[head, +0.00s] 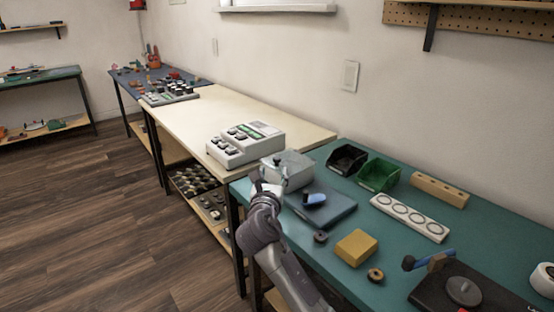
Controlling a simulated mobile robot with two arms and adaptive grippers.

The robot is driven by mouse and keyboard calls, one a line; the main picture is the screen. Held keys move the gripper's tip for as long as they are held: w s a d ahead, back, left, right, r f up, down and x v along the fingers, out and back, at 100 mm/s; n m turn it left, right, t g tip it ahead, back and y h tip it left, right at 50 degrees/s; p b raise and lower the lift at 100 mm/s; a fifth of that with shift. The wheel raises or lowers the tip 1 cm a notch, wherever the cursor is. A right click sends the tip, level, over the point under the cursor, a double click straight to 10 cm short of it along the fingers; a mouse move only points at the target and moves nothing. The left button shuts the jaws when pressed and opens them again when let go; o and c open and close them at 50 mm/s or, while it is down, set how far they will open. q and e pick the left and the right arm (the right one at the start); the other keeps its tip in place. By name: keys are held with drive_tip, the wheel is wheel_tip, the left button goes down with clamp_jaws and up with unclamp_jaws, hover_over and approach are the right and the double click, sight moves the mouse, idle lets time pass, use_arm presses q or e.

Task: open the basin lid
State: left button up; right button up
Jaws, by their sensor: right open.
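A pale, boxy basin (296,178) stands at the left end of the teal bench. A light, partly see-through lid (290,160) seems to lie over its top; whether it is fully closed is too small to tell. My right gripper (270,183) is at the near-left side of the basin, its fingers close to the lid's edge. It is open, and the picture does not show whether it touches the basin. My arm and gripper hide part of the basin's near side. My left gripper is not in view.
A blue-grey slab (330,207) with a blue-handled tool (314,199) lies right of the basin. A black bin (346,159) and green bin (378,174) stand behind. A yellow block (356,247) is in front. A white device (245,145) stands left on the cream table.

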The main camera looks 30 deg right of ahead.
sight(276, 160)
drive_tip(key=b+x, duration=0.1)
drive_tip(key=x, duration=0.8)
drive_tip(key=shift+f, duration=0.15)
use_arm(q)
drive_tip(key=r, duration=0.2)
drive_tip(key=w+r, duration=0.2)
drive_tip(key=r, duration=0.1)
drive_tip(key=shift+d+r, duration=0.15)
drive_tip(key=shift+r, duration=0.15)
use_arm(e)
drive_tip(key=shift+w+d, duration=0.2)
drive_tip(key=shift+w, duration=0.05)
clamp_jaws()
